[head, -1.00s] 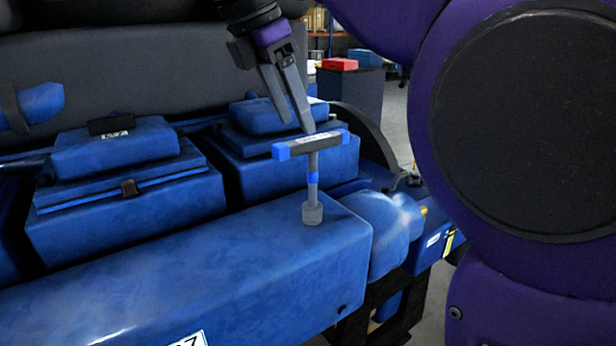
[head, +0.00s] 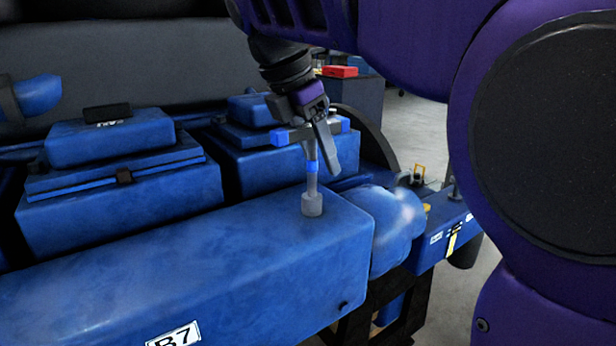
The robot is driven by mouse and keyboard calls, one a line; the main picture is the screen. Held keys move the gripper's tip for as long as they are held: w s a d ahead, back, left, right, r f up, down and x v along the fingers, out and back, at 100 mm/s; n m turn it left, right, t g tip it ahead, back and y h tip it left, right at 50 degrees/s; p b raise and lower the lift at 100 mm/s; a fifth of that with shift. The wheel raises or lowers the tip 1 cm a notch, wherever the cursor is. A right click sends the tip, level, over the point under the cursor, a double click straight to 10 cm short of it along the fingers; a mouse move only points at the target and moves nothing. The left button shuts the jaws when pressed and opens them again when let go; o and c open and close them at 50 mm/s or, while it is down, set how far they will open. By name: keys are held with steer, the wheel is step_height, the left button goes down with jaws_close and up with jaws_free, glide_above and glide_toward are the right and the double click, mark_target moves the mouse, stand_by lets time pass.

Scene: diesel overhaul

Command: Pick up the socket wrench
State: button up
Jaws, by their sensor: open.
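The socket wrench (head: 312,168) stands upright on the top of the long blue engine housing, near its right end. It has a dark T-shaped crossbar with blue ends, a grey shaft with a blue band, and a grey socket at its foot. My gripper (head: 318,150) is open and points down at the crossbar. One finger shows in front of the wrench, just right of the shaft. The other finger is hidden, and the gripper covers the middle of the crossbar. I cannot tell whether the fingers touch the wrench.
The long blue housing (head: 190,255) carries a B7 label. Blue boxed covers (head: 120,190) stand behind it on the left. A rounded blue part (head: 385,225) adjoins its right end. A red box (head: 340,71) sits on a dark cabinet farther back. Open floor shows at the right.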

steer(key=shift+c, duration=0.2)
jaws_close()
stand_by(1.1)
